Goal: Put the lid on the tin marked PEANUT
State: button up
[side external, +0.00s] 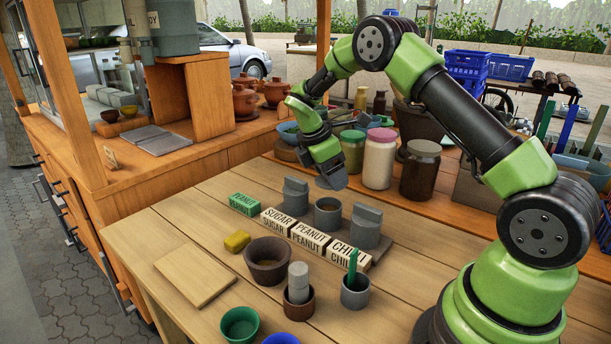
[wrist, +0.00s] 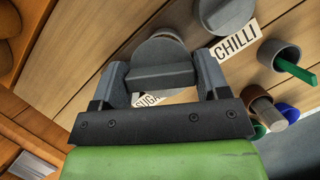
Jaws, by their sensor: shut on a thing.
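My gripper (side external: 326,165) is shut on a grey lid (side external: 334,180), gripping its raised handle. The lid is in the air above the tin row, a little above and apart from the middle tin. In the wrist view the lid (wrist: 162,75) sits between the two fingers. The PEANUT tin (side external: 327,222) is grey, stands upright in the middle and is open at the top. Its label block, the PEANUT sign (side external: 310,238), stands in front of it. In the wrist view the held lid hides the PEANUT tin.
The SUGAR tin (side external: 296,204) at left and CHILLI tin (side external: 366,228) at right have tall-handled lids on. A clay mortar (side external: 267,270), a yellow sponge (side external: 237,241) and several cups stand in front. Jars (side external: 379,165) stand close behind the gripper. A board (side external: 195,276) lies at left.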

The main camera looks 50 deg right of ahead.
jog(key=shift+f, duration=2.3)
jog(key=shift+f, duration=0.4)
jog(key=o, duration=1)
jog(key=shift+r, duration=0.1)
jog(key=shift+r, duration=3.4)
